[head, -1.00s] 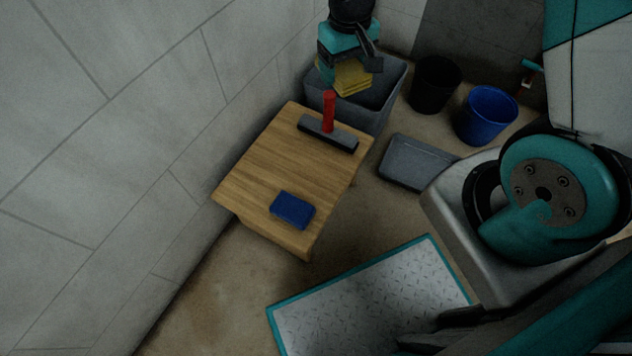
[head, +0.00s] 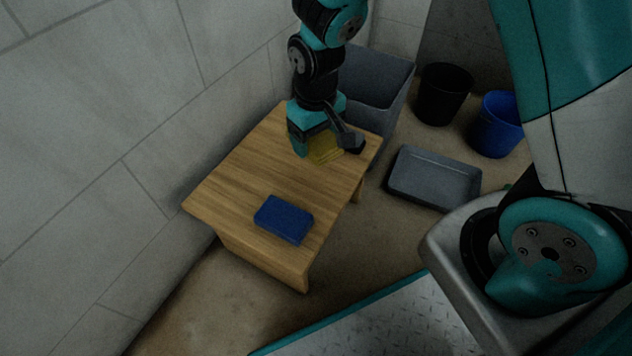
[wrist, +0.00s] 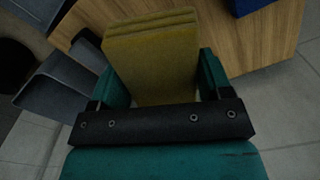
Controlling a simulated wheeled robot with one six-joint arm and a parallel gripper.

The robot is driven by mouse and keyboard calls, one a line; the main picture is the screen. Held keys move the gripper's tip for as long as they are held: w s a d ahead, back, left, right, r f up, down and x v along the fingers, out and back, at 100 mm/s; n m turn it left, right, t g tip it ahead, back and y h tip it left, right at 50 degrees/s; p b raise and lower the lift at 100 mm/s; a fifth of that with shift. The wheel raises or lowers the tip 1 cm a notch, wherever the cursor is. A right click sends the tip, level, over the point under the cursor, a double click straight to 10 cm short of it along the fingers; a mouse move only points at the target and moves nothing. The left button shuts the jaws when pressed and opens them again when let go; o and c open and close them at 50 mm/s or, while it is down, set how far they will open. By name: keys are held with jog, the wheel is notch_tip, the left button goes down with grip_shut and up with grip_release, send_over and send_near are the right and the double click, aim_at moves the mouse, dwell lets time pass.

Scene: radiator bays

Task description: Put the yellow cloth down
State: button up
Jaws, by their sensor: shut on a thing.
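The yellow cloth (head: 325,149) is a folded, layered pad held over the far end of the wooden table (head: 240,185). My gripper (head: 326,146) is shut on it. In the wrist view the yellow cloth (wrist: 150,62) sits between the two green fingers of my gripper (wrist: 158,72), with the wood behind it. I cannot tell whether the cloth touches the tabletop. The red-handled squeegee does not show now; my arm covers that part of the table.
A blue pad (head: 284,219) lies on the near part of the table. A grey bin (head: 385,85) stands behind the table, with a grey tray (head: 433,178), black bucket (head: 443,93) and blue bucket (head: 497,125) to the right. The table's left middle is clear.

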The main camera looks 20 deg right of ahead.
notch_tip(320, 180, down, 11)
jog(key=b, duration=0.5)
jog(key=shift+f, duration=0.1)
jog(key=shift+f, duration=0.15)
jog(key=o, duration=0.8)
notch_tip(320, 180, up, 13)
jog(key=p, duration=0.7)
jog(key=shift+f+p, duration=0.2)
jog(key=shift+p, duration=0.1)
notch_tip(320, 180, up, 12)
jog(key=n+y, duration=0.2)
send_over(316, 180)
jog(key=s+a, duration=0.3)
jog(key=s, duration=0.3)
jog(key=s+r, duration=0.3)
jog(key=s, duration=0.1)
jog(key=s+a+r+n+y, duration=0.1)
jog(key=s+r, duration=0.1)
jog(key=s, duration=0.2)
jog(key=s+r+n+y, duration=0.1)
jog(key=s+r, duration=0.2)
jog(key=s, duration=0.1)
jog(key=shift+s+a+r, duration=0.15)
jog(key=shift+a+r, duration=0.15)
